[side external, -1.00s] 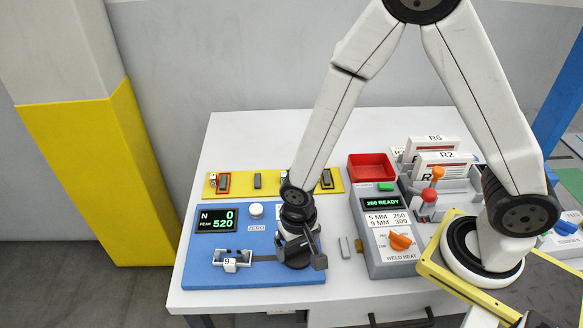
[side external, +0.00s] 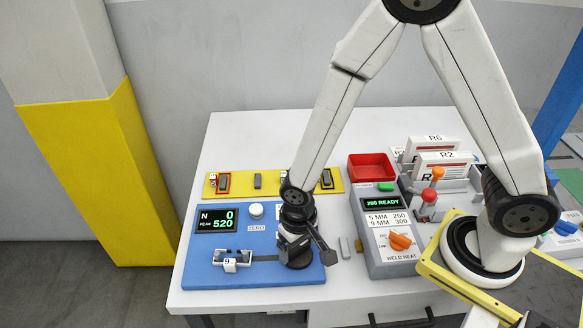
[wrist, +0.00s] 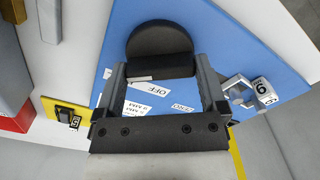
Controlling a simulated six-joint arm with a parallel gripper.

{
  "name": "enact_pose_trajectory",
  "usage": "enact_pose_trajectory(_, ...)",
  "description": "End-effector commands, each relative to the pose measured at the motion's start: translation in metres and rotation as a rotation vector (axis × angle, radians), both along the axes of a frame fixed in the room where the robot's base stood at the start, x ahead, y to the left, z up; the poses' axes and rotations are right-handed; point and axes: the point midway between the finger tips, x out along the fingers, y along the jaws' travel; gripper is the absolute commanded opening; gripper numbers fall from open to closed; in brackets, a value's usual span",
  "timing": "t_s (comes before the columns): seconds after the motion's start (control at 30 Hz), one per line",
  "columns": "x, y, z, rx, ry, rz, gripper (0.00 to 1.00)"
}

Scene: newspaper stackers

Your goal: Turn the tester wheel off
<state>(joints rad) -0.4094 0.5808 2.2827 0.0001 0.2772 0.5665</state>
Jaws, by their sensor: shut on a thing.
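The tester (side external: 200,276) is a blue panel at the front left of the table in the side view. Its display (side external: 216,219) reads N 0 and PEAK 520. The tester wheel (wrist: 160,40) is a black disc with a raised black grip bar in the wrist view. My gripper (wrist: 160,75) has one finger at each end of that bar and is shut on it. An OFF label (wrist: 152,89) lies between the fingers, beside the wheel. In the side view my gripper (side external: 297,252) hides most of the wheel.
The grey weld heat box (side external: 392,263) with an orange knob (side external: 400,240) stands to the right. A yellow strip (side external: 272,184) lies behind.

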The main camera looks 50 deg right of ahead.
Motion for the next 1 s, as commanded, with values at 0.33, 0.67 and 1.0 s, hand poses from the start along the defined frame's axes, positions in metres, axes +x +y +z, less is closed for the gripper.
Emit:
enact_pose_trajectory(0.33, -0.0005, 0.0003, 0.0002, -0.001, 0.002, 0.306, 0.32)
enact_pose_trajectory(0.67, -0.0007, 0.0001, 0.0002, -0.001, 0.002, 0.620, 0.32)
enact_pose_trajectory(1.0, -0.0008, -0.0001, 0.0001, 0.000, 0.002, 0.943, 0.32)
